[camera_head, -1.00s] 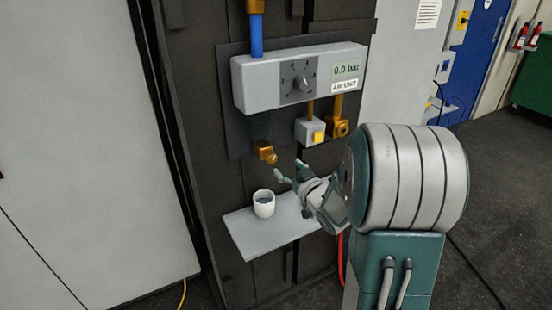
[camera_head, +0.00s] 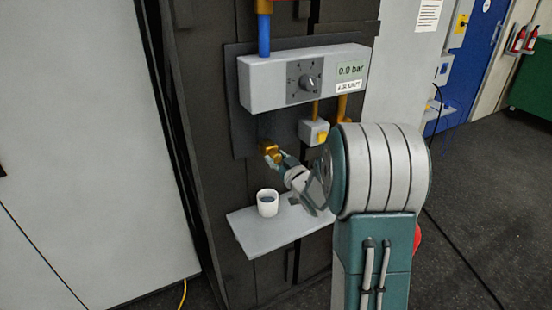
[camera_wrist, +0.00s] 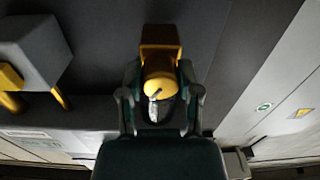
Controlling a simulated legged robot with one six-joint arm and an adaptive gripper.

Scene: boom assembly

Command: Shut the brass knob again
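The brass knob (camera_head: 270,149) sticks out from the lower part of the dark panel, below the air unit, in the head view. In the wrist view the rounded brass knob (camera_wrist: 160,84) is in the middle, in front of a square brass block, with a pale mark on its front. My gripper (camera_head: 277,159) is right at the knob. In the wrist view the fingers of my gripper (camera_wrist: 160,80) are open, one on each side of the knob, with narrow dark gaps. Contact cannot be made out.
A white cup (camera_head: 267,204) stands on the grey shelf (camera_head: 270,238) just below the knob. The air unit (camera_head: 300,80) above reads 0.0 bar. A grey box with a yellow button (camera_head: 315,132) is close on the right of the knob.

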